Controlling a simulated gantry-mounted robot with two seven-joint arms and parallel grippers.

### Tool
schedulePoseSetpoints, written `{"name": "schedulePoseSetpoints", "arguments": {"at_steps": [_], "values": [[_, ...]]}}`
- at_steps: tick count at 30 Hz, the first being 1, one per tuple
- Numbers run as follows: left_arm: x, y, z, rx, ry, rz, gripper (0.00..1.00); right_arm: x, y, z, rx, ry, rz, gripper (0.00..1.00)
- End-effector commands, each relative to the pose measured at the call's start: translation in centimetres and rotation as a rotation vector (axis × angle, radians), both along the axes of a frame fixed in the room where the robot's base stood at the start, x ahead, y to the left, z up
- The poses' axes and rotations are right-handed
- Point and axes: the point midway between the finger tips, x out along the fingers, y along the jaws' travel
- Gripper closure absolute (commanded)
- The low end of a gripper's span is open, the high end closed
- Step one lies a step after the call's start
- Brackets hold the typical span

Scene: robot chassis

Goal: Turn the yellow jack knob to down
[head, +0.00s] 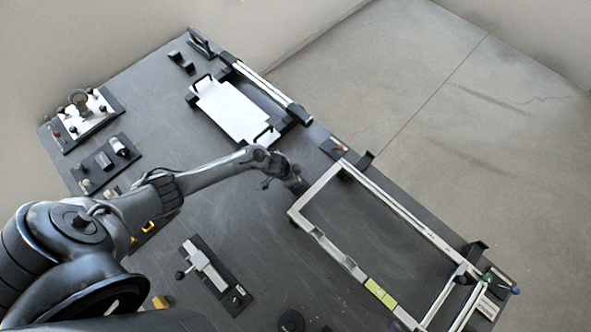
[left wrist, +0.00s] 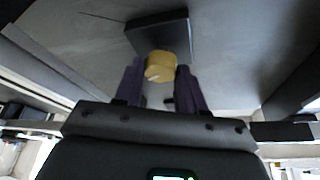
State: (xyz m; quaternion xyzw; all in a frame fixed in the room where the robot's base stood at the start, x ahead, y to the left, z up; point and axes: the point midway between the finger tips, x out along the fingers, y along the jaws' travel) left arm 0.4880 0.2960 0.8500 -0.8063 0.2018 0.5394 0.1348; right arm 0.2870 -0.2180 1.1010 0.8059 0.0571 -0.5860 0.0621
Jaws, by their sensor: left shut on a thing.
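The yellow jack knob (left wrist: 161,64) shows in the left wrist view, in front of a dark plate (left wrist: 160,33). A small pale mark is on its near face; which setting it points to I cannot tell. My left gripper (left wrist: 160,88) has its two dark fingers on either side of the knob and is shut on it. In the head view my left arm reaches in from the left, and my left gripper (head: 293,182) is at the middle of the board; the knob is hidden there. My right gripper is not in view.
The dark board (head: 250,235) carries a white tray (head: 235,108) at the back, a metal frame (head: 322,240) to the right, and a lever fixture (head: 208,268) near the front. Switch panels (head: 85,118) stand at left. Bare floor (head: 460,100) lies beyond the board.

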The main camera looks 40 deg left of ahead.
Motion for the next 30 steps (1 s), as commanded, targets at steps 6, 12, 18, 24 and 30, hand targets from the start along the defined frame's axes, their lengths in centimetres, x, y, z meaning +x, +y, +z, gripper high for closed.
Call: {"name": "schedulePoseSetpoints", "arguments": {"at_steps": [6,12,18,24,30], "values": [[-0.1,-0.4,0.5,-0.006,0.001,0.207,0.91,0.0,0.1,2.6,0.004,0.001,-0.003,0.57],[0.0,-0.4,0.4,-0.004,0.0,0.398,0.91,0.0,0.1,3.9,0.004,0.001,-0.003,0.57],[0.0,-0.5,0.3,-0.005,0.001,0.588,0.91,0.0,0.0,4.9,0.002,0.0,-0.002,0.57],[0.0,-0.6,0.2,-0.004,0.001,0.773,0.91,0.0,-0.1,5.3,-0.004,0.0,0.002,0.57],[0.1,-0.6,0.1,-0.003,0.001,0.932,0.91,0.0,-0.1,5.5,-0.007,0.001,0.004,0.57]]}}
